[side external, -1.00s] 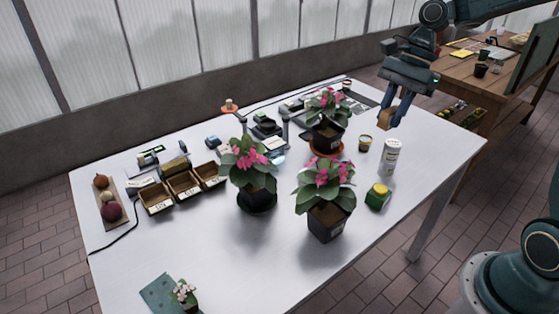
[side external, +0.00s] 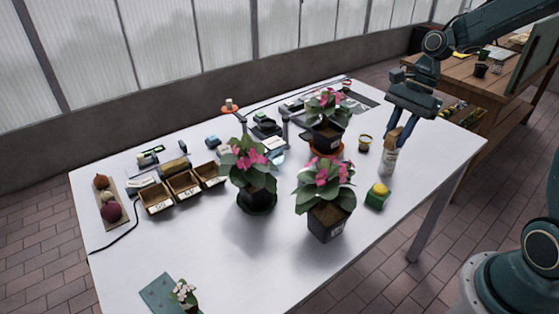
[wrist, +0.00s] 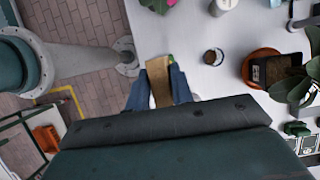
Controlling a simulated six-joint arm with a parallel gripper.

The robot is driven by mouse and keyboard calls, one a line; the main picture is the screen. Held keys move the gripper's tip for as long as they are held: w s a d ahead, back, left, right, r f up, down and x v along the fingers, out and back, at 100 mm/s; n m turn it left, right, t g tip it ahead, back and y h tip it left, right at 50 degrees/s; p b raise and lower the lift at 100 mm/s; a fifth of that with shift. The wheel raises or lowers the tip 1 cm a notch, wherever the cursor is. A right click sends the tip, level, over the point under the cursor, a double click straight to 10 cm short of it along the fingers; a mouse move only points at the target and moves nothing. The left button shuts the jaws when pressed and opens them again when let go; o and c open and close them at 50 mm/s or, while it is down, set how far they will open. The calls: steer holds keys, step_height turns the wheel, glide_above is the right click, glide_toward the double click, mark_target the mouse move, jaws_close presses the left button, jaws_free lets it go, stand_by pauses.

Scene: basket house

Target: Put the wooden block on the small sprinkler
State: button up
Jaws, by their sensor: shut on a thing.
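The wooden block (side external: 394,136) is a light brown piece held between the fingertips of my gripper (side external: 400,138), above the right part of the white table. In the wrist view the block (wrist: 159,82) sits between the two blue fingers, clear of the table as far as I can see. A small green thing (side external: 443,113) lies near the table's far right corner and may be the small sprinkler; in the wrist view a bit of green (wrist: 171,59) shows beside the block, mostly hidden. I cannot tell its shape.
A white bottle (side external: 387,163) stands just below the block in the side view. The front of the table is mostly clear.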

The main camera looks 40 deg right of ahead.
glide_above(378, 190)
steer(key=d, duration=0.1)
step_height(378, 190, down, 9)
steer(key=shift+d+f, duration=0.15)
steer(key=shift+f, duration=0.05)
steer(key=shift+f, duration=2.15)
steer(key=shift+f, duration=0.15)
steer(key=o, duration=1)
steer(key=shift+r, duration=0.2)
steer(key=v, duration=1.2)
